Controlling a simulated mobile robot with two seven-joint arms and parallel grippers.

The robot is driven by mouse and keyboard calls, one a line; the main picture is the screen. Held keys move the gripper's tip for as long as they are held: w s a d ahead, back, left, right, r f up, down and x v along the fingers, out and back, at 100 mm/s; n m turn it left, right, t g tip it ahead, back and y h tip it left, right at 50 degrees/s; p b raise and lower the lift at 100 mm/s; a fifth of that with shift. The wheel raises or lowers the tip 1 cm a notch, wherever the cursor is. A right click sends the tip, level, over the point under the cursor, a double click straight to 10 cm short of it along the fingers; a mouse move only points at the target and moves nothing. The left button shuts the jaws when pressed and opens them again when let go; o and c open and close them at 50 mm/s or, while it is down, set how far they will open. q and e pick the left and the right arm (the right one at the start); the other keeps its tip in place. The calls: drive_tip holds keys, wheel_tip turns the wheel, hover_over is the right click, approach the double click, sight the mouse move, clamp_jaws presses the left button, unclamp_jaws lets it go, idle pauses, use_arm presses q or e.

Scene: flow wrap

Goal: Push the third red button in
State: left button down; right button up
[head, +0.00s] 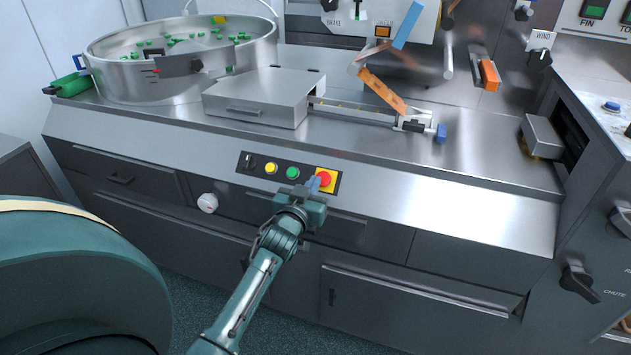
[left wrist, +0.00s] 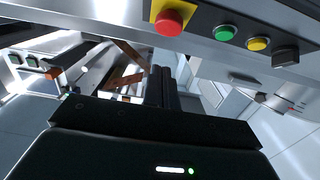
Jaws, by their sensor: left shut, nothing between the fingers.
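A red button (head: 325,178) on a yellow square plate sits at the right end of a dark control panel on the machine's sloped front. It also shows in the left wrist view, near the top edge (left wrist: 171,20). It is the only red push button I can make out on this panel. My left gripper (head: 314,184) is shut and empty, with its fingertips close to the red button's left side in the head view. In the left wrist view the closed fingers (left wrist: 160,83) appear apart from the button. Contact cannot be told from the head view. My right gripper is not in view.
The same panel holds a green button (head: 292,173), a yellow button (head: 271,168) and a black knob (head: 249,162). Above are a steel bowl (head: 160,75) with green pieces and a steel box (head: 262,95). A white knob (head: 207,203) projects below the panel.

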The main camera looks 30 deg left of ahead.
use_arm(q)
drive_tip(key=v, duration=0.7)
drive_tip(key=shift+s+f, duration=0.1)
drive_tip(key=shift+s, duration=0.05)
idle(2.0)
